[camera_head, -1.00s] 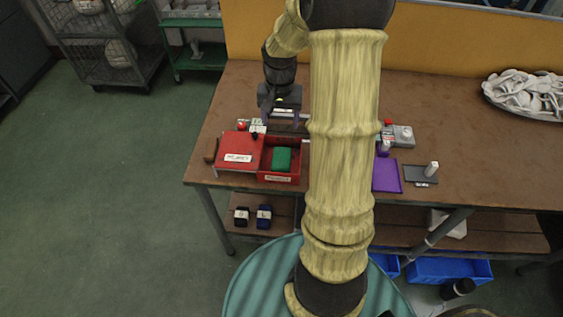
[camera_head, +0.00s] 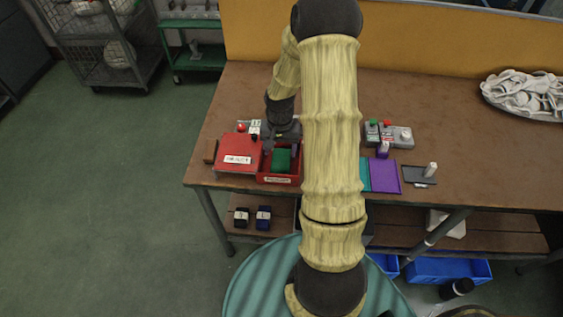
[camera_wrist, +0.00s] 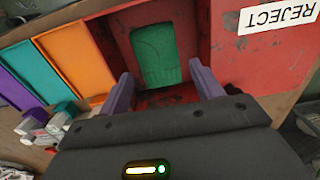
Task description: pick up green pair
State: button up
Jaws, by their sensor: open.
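The green pair (camera_head: 281,160) lies folded in the open compartment of the red reject box (camera_head: 238,155). In the wrist view the green pair (camera_wrist: 156,54) sits between and beyond the two purple fingertips of my gripper (camera_wrist: 165,92). My gripper is open, and no contact with the pair shows. In the head view my wrist is just behind the box compartment, and my fingertips are hard to make out there. A red lid marked REJECT (camera_wrist: 272,18) covers the box's other half.
In the head view a purple panel (camera_head: 386,177), a dark tray (camera_head: 419,175) and a grey button box (camera_head: 398,136) stand to the right. Dark banded bundles (camera_head: 263,217) rest on the shelf below.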

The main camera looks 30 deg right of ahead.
aim_at(281, 160)
jog(key=shift+s+f+p, duration=0.15)
jog(key=shift+f+p, duration=0.05)
jog(key=shift+f, duration=1.1)
jog(key=shift+s+f+p, duration=0.15)
jog(key=shift+f+p, duration=0.05)
jog(key=shift+f, duration=1.1)
jog(key=c, duration=0.8)
jog(key=shift+o, duration=0.2)
jog(key=shift+r, duration=0.15)
notch_tip(281, 160, up, 10)
